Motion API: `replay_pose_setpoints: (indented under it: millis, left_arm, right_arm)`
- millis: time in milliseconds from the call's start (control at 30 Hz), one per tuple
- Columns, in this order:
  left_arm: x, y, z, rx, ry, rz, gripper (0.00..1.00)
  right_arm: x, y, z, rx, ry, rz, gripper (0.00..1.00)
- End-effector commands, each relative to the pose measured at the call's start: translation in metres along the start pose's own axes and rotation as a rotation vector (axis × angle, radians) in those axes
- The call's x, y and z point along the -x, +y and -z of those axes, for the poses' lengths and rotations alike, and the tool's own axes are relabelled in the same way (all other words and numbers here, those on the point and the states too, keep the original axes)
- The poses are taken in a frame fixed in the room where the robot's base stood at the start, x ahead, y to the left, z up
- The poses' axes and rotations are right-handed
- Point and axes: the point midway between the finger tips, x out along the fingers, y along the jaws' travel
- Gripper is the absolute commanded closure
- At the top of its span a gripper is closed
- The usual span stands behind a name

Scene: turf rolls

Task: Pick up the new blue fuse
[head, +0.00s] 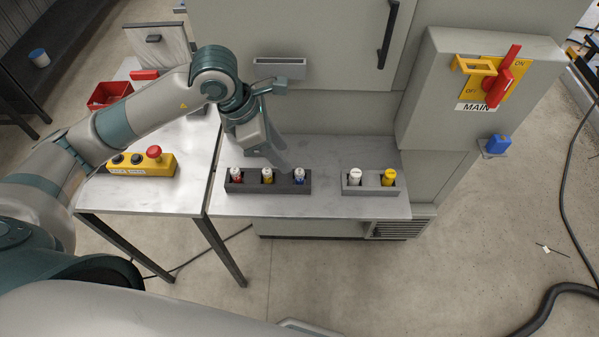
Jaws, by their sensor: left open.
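The blue fuse (299,177), white-topped with a blue band, stands upright in the right slot of a dark rack (283,188) on the grey shelf. A red fuse (236,175) and a yellow fuse (267,176) stand in the same rack. My left gripper (284,164) comes in from the upper left and points down toward the rack. It is open, its blurred fingers close behind the rack, between the yellow and blue fuses. I cannot tell whether it touches anything. My right gripper is not in view.
A lighter rack (371,191) to the right holds a white fuse (355,177) and a yellow one (388,178). A yellow button box (141,165) and red bin (108,95) are on the left table. The cabinet (330,90) stands behind. The shelf's front strip is clear.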

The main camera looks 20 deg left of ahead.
Motion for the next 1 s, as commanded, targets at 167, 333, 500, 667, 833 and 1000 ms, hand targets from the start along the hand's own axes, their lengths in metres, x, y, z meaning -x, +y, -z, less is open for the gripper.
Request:
replay_pose_setpoints:
  millis: [167, 333, 500, 667, 833, 1000]
  left_arm:
    - [-0.021, 0.000, -0.001, 0.002, 0.001, 0.002, 0.60]
    - [-0.028, 0.000, 0.000, -0.001, 0.000, 0.000, 0.60]
    - [-0.028, 0.000, 0.000, -0.001, 0.000, -0.001, 0.60]
    - [-0.029, 0.000, 0.000, 0.000, 0.000, 0.000, 0.60]
    - [-0.036, 0.000, -0.002, 0.002, 0.002, 0.002, 0.60]
    - [-0.053, -0.001, -0.005, 0.002, 0.002, 0.002, 0.60]
  right_arm:
    - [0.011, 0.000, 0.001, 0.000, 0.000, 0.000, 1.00]
    - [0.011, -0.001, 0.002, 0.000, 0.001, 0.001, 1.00]
    - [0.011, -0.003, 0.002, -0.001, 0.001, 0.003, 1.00]
    - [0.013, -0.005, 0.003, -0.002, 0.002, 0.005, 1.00]
    - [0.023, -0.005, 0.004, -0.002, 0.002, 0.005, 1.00]
    - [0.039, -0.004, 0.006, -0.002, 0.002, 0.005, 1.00]
